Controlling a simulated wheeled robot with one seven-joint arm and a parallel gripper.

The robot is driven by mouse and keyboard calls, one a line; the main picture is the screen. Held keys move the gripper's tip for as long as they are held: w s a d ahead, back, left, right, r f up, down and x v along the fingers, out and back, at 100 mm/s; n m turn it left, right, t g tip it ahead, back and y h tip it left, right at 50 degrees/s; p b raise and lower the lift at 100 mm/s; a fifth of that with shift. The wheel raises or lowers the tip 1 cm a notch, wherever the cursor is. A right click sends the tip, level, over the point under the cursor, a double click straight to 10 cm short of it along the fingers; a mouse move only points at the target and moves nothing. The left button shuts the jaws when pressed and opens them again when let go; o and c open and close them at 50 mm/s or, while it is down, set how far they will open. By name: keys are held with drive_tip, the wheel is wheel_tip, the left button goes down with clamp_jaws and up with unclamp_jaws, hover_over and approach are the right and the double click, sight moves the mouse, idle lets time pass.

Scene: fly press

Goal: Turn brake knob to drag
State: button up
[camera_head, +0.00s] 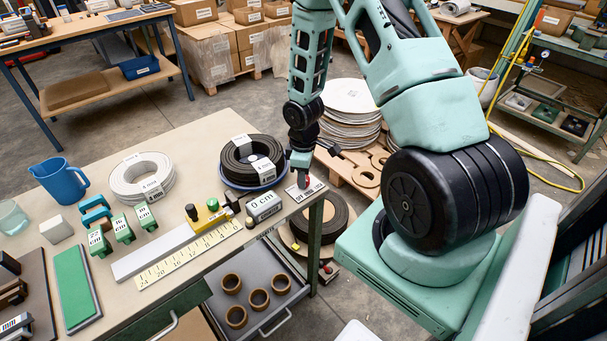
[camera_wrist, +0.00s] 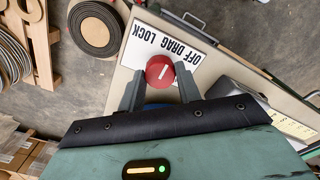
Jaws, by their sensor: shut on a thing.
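The red brake knob (camera_wrist: 160,71) stands on a white label plate (camera_wrist: 185,62) marked OFF, DRAG and LOCK, upside down in the wrist view. OFF is at right, DRAG in the middle, LOCK at left. The white line on the knob runs nearly upright in the picture, toward the lettering between LOCK and DRAG; its exact setting is hard to tell. My gripper (camera_wrist: 159,80) has a finger on each side of the knob and is shut on it. In the head view, my gripper (camera_head: 301,165) reaches down to the plate (camera_head: 304,190) at the bench corner.
A black coil (camera_head: 252,160) stands close left of my gripper. A 0 cm display box (camera_head: 264,207), a yellow stop block (camera_head: 207,216) and a ruler (camera_head: 188,255) are nearby. An open drawer (camera_head: 262,318) with several brown rings lies below. Stacked discs (camera_head: 350,115) stand behind.

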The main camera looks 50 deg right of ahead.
drive_tip(key=o, duration=1)
drive_tip(key=shift+c, duration=0.2)
wheel_tip(320, 180, up, 18)
drive_tip(key=shift+f+p, duration=0.25)
drive_tip(key=shift+p, duration=0.1)
drive_tip(key=s+a+r, duration=0.2)
drive_tip(key=a, duration=0.7)
drive_tip(key=s+a+r, duration=0.1)
drive_tip(key=a+r, duration=0.2)
drive_tip(key=a, duration=0.6)
drive_tip(key=s+a+r, duration=0.2)
drive_tip(key=s+a, duration=0.5)
drive_tip(key=s, duration=0.1)
drive_tip(key=s+a+r+n, duration=0.1)
drive_tip(key=s+a, duration=0.6)
drive_tip(key=s, duration=0.1)
drive_tip(key=shift+a+r+y, duration=0.2)
drive_tip(key=shift+r+y, duration=0.1)
drive_tip(key=shift+r, duration=0.05)
